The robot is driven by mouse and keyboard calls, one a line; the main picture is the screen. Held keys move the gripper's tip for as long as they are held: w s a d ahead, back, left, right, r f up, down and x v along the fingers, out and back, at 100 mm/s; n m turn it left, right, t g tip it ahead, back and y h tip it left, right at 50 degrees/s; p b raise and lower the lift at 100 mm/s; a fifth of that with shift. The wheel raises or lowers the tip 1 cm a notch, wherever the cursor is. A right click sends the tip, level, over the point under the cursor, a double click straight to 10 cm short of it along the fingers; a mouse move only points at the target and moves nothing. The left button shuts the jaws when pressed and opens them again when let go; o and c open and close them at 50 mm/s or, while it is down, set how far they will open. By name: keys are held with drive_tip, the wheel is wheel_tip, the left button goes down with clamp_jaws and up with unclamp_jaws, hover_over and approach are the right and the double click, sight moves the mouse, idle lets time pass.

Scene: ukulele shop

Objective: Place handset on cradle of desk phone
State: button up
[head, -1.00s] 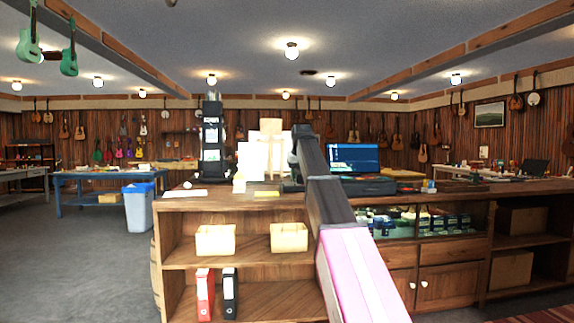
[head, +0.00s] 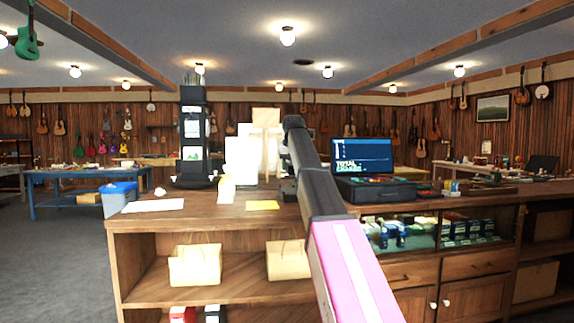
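My arm (head: 318,185) reaches forward from the bottom right over the wooden counter (head: 235,206). Its far joint bends near the top of the display monitor's height. A small dark-grey shape (head: 288,187) shows just left of the arm above the counter; it may be my gripper (head: 288,180), but the arm hides most of it and its fingers cannot be made out. I cannot pick out the desk phone, its cradle or the handset in this view; part of the counter top behind my arm is hidden.
A cash register with a lit screen (head: 362,156) stands right of my arm. A dark display tower (head: 193,135), white cards (head: 240,157), a wooden stand (head: 266,118), papers (head: 153,206) and a yellow sheet (head: 262,205) are left of it. Paper bags (head: 195,265) sit on the shelf below.

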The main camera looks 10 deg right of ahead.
sight(289, 191)
drive_tip(key=shift+w+f, duration=0.1)
drive_tip(key=shift+w, duration=0.35)
drive_tip(key=shift+f, duration=3.3)
drive_tip(key=shift+f, duration=0.55)
drive_tip(key=o, duration=1.2)
drive_tip(key=shift+c, duration=0.2)
